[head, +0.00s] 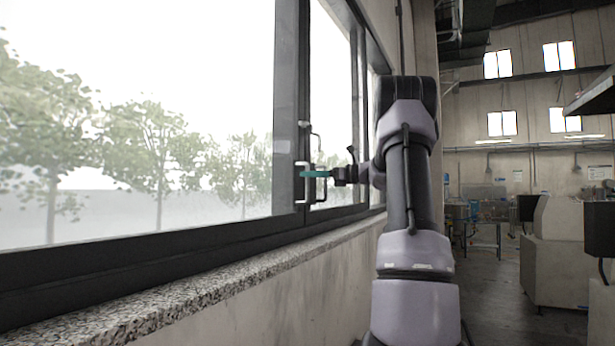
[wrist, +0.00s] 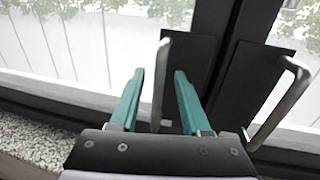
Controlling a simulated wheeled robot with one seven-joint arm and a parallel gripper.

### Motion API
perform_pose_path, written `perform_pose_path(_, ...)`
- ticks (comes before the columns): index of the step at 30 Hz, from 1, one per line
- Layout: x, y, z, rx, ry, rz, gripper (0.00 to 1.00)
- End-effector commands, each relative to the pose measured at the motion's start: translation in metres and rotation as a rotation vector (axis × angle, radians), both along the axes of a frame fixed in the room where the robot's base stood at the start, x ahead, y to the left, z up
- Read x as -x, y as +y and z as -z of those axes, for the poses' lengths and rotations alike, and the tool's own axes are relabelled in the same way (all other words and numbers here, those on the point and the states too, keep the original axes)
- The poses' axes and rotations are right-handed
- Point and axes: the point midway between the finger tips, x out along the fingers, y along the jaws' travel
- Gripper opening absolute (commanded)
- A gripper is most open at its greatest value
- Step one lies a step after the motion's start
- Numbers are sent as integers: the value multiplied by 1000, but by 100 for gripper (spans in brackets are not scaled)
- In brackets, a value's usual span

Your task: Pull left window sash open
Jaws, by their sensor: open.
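The left window sash (head: 287,110) is a large glass pane in a dark frame, and it looks closed in the head view. Its upright metal bar handle (head: 297,187) sits on the sash's right stile. My gripper (head: 304,174) reaches from the right to this handle, with its teal fingers level. In the wrist view, the open fingers (wrist: 158,72) lie on either side of the left handle (wrist: 160,90), with gaps visible on both sides. The fingertips partly cover the handle in the head view.
The right sash's similar bar handle (wrist: 283,105) stands just right of my gripper, across the dark middle stiles. A speckled stone sill (head: 190,290) runs below the window. The hall floor (head: 495,290) is open at right, with grey machines (head: 555,250) beyond.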

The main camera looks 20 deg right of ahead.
Motion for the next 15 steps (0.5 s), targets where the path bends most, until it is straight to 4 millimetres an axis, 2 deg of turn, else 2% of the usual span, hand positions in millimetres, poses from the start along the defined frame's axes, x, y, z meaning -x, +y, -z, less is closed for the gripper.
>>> perform_pose_path(4, -7, 8, 0, -1, -1, 1, 47)
perform_pose_path(13, -8, 9, 0, 0, 0, 1, 47)
perform_pose_path(15, -8, 9, 0, 0, 0, 1, 20)
